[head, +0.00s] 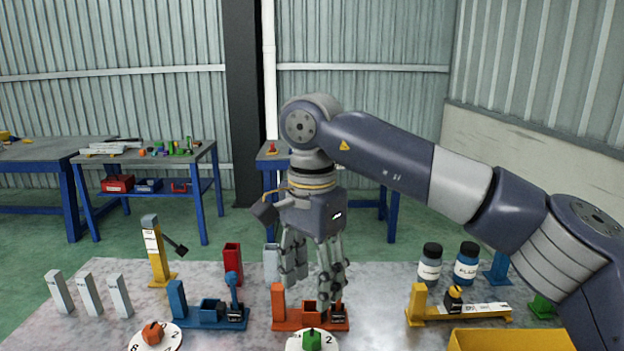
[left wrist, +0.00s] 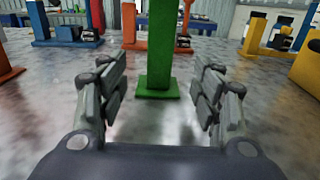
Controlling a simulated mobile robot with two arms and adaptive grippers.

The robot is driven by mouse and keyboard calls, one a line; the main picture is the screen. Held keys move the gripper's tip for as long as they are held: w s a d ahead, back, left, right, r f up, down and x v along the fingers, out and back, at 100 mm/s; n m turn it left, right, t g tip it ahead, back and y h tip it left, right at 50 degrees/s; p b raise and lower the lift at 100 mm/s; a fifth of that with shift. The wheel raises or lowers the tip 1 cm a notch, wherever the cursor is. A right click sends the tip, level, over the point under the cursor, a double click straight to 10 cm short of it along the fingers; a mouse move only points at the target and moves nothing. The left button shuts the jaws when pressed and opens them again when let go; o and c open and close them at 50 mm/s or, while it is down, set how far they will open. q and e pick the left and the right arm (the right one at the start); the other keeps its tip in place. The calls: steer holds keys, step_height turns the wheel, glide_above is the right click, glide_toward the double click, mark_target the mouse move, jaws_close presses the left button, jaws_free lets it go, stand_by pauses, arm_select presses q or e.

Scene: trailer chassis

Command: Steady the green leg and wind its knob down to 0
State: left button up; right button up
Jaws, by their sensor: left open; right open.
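The green leg (left wrist: 158,50) stands upright on a small green foot in the left wrist view. My left gripper (left wrist: 162,78) is open, with one finger on each side of the leg in the picture; a gap shows on both sides, and the leg looks just beyond the fingertips. In the head view a green knob (head: 311,341) sits on a white dial marked 2 at the bottom edge; the rest of this leg is cut off. My right gripper (head: 311,289) is open, pointing down above and behind the knob, with nothing visible between its fingers.
An orange knob (head: 153,333) on another dial stands at left. Behind are a blue fixture (head: 208,323), an orange fixture (head: 288,325) and a yellow fixture (head: 460,317). A yellow bin (head: 510,339) is at the lower right. The table between the leg and fixtures looks clear.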

arm_select(q)
steer(key=o, duration=0.6)
steer(key=shift+c, duration=0.2)
steer(key=s, duration=1.2)
steer(key=shift+s, duration=0.15)
